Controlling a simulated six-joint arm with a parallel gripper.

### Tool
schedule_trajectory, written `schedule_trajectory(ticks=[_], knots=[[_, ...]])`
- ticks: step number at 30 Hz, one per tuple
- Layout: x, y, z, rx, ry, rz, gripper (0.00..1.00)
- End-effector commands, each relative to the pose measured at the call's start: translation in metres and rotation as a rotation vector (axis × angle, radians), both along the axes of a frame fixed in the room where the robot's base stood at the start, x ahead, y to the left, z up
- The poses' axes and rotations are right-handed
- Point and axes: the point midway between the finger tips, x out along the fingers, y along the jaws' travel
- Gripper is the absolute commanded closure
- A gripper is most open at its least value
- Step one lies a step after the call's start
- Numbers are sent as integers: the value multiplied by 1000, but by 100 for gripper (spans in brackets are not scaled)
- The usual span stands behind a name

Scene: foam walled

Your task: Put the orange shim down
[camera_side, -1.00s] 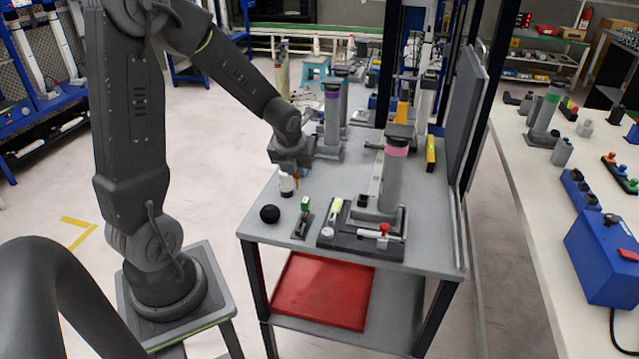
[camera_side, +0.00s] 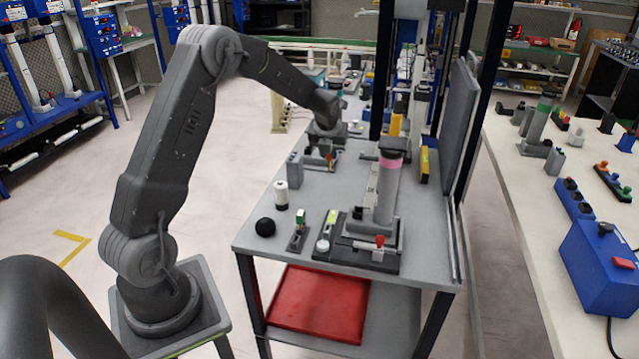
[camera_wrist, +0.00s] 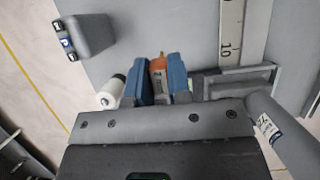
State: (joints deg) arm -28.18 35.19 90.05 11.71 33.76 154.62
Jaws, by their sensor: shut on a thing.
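My gripper (camera_side: 326,148) is over the far part of the grey table, at the end of the outstretched arm. In the wrist view its two blue fingers (camera_wrist: 159,74) are shut on the orange shim (camera_wrist: 158,64), which shows as a small orange piece between them. The shim also shows as a small orange spot under the gripper in the side view (camera_side: 330,157). Its lower end is hidden, so I cannot tell whether it touches the table.
A grey block (camera_side: 294,170) and a white bottle (camera_side: 281,195) stand near the table's left edge. A black ball (camera_side: 265,227) is at the front left. A fixture with a pink-banded column (camera_side: 388,180) stands to the right. A ruler (camera_wrist: 231,28) lies beyond the fingers.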

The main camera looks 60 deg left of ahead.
Motion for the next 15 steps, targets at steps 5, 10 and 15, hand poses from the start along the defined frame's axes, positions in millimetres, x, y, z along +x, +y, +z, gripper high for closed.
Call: schedule_trajectory(ticks=[5, 10, 15], knots=[[11, 2, -15, -1, 3, 1, 100], [11, 2, -47, -1, 3, 1, 100], [11, 2, -65, 0, 1, 1, 100]])
